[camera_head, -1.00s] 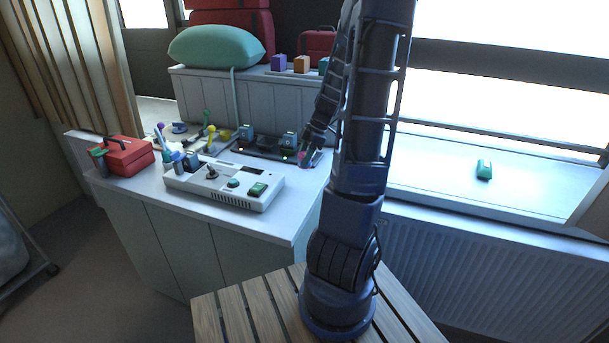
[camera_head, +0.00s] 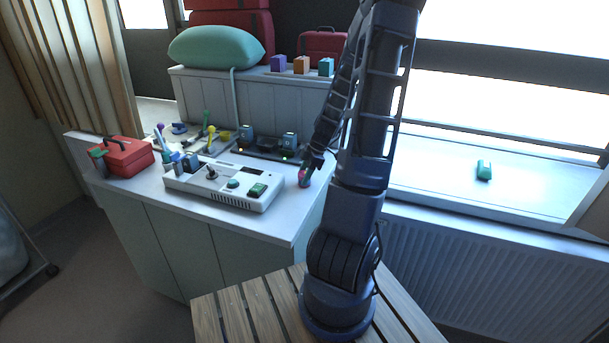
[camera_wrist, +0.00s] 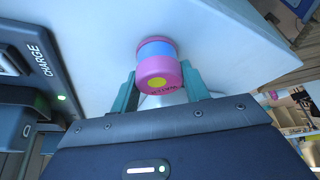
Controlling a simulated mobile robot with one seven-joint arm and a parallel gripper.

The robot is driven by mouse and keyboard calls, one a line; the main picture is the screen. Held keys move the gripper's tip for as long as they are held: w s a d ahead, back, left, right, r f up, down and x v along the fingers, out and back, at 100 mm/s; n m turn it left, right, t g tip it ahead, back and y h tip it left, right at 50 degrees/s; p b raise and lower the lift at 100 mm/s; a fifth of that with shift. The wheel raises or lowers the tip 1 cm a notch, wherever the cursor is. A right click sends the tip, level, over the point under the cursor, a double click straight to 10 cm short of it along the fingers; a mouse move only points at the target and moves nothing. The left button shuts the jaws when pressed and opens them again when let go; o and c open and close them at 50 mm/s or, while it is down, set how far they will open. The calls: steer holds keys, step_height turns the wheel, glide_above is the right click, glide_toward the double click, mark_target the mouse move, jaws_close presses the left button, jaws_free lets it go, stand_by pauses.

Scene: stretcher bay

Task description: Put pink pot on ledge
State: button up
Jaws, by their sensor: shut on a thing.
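The pink pot (camera_wrist: 158,74) is pink with a blue band and a yellow dot. It sits between the two teal fingers of my gripper (camera_wrist: 160,85) in the wrist view, and the fingers are shut on it. In the head view the pot (camera_head: 303,179) is small, at the right end of the white counter, with my gripper (camera_head: 306,170) at it. I cannot tell whether the pot touches the counter. The ledge may be the white window sill (camera_head: 430,176) at the right; the pictures do not label it.
A green object (camera_head: 484,170) lies on the sill. A white control box (camera_head: 222,184) stands left of my gripper, and a dark charging dock (camera_head: 265,150) is behind. A red toolbox (camera_head: 127,156) is at the counter's left. Coloured blocks (camera_head: 301,65) stand on the back shelf. Most of the sill is clear.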

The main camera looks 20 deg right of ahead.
steer(key=shift+f, duration=0.1)
steer(key=o, duration=1)
steer(key=w+v, duration=0.1)
steer(key=v, duration=1.1)
steer(key=s+a+r+m+h, duration=0.4)
steer(key=s+a+r+m, duration=0.3)
steer(key=s+a+r, duration=0.3)
steer(key=s+a+r+m+t, duration=0.2)
steer(key=s+a+r+m, duration=0.1)
steer(key=s, duration=0.3)
steer(key=s+a+r+m+t, duration=0.1)
steer(key=s+a+r+m, duration=0.2)
steer(key=s+m, duration=0.3)
steer(key=shift+r+t+h, duration=0.35)
steer(key=shift+t+h, duration=0.05)
steer(key=shift+s, duration=0.15)
